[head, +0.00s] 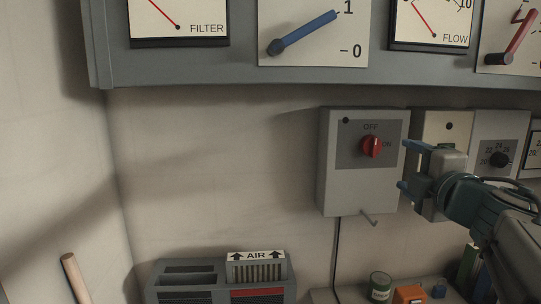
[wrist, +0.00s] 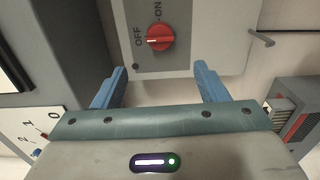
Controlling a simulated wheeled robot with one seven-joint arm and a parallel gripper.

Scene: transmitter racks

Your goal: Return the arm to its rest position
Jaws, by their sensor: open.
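My gripper (head: 408,166) is at the right in the head view, with its blue fingers spread and nothing between them. It also shows in the wrist view (wrist: 160,72). It is beside the right edge of a grey switch box (head: 338,190), apart from its red knob (head: 371,146). The white mark on the knob lies toward OFF. In the wrist view the red knob (wrist: 160,38) sits beyond the fingertips. My arm comes in from the lower right and hides part of the wall boxes behind it.
A grey panel (head: 220,75) with gauges and a blue lever (head: 305,33) overhangs above. A dial box (head: 497,150) is at the right. Below are an AIR unit (head: 215,280), a green can (head: 380,286) and an orange block (head: 410,293). The wall left of the switch box is clear.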

